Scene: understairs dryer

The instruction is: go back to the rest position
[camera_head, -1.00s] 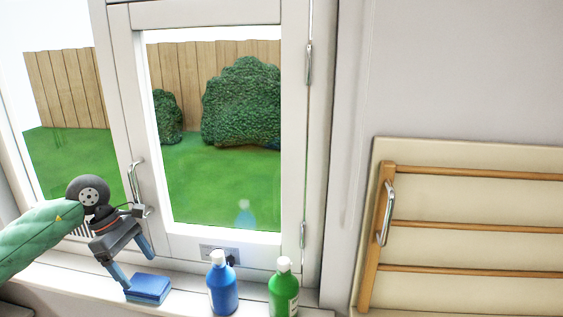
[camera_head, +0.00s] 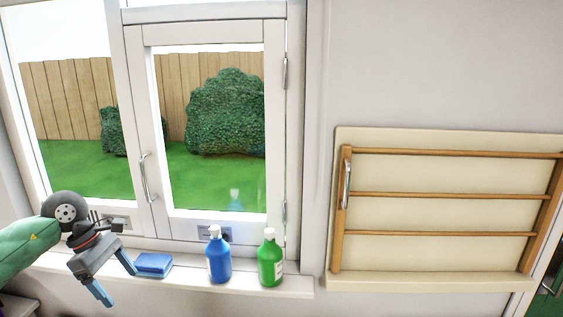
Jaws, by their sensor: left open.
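My left gripper (camera_head: 117,286) is at the lower left of the head view, in front of the window sill. Its two blue-grey fingers are spread apart with nothing between them. One fingertip is close to the left end of a blue sponge-like block (camera_head: 153,263) on the sill; I cannot tell whether they touch. My right gripper is not in view.
A blue bottle (camera_head: 219,256) and a green bottle (camera_head: 270,260) stand on the white sill (camera_head: 197,281) right of the block. Behind is a closed window with a handle (camera_head: 148,178). A wooden drying rack (camera_head: 450,195) is on the right wall.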

